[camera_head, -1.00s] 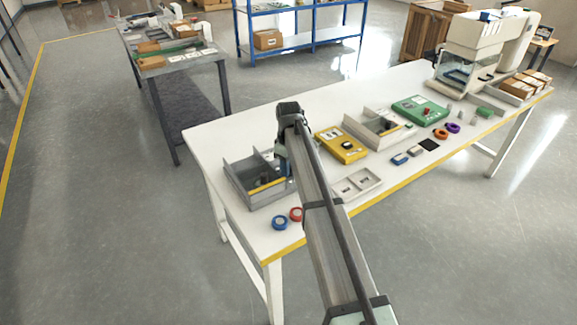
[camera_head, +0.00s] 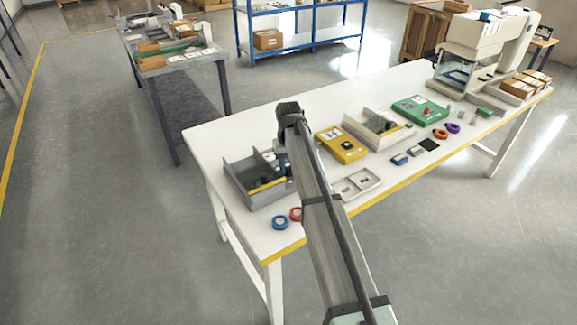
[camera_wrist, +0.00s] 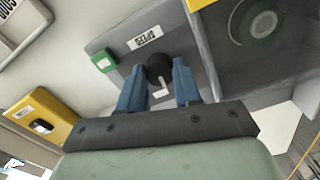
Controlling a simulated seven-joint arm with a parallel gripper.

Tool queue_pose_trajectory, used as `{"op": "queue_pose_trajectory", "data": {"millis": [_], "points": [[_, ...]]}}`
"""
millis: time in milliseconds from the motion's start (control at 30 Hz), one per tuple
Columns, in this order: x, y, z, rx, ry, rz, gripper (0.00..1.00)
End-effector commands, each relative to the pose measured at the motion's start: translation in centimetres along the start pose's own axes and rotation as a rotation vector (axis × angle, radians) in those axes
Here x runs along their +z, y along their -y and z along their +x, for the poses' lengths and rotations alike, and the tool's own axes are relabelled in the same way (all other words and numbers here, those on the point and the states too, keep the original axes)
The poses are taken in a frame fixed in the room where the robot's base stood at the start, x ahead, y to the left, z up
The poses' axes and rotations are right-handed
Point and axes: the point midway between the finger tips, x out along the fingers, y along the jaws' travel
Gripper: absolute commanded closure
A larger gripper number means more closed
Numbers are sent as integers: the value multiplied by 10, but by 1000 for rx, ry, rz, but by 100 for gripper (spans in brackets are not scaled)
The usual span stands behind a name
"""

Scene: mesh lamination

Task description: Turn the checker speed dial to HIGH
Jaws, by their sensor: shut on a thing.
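The checker speed dial (camera_wrist: 158,68) is a round black knob with a white pointer, set on a grey panel (camera_wrist: 112,42) in the wrist view. A small white label (camera_wrist: 145,38) sits beyond it, too small to read surely. My gripper (camera_wrist: 158,76) has its two blue fingers on either side of the dial and is shut on it. The pointer shows between the fingers, directed toward the gripper's base. In the head view, the grey checker (camera_head: 238,180) stands at the table's near left end.
A green block (camera_wrist: 104,61) sits at the panel's edge. A yellow box (camera_head: 341,146) with a black knob stands right of my arm. Blue tape (camera_head: 280,222) and red tape (camera_head: 295,214) lie near the front edge. The table (camera_head: 235,130) is clear behind the checker.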

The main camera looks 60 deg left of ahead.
Motion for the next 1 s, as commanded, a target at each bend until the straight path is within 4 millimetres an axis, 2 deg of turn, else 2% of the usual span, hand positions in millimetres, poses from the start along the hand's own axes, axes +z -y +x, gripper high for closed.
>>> {"op": "queue_pose_trajectory", "data": {"millis": [500,1000], "points": [[0,0,0,0,0,406,97],[0,0,0,0,0,535,97]]}}
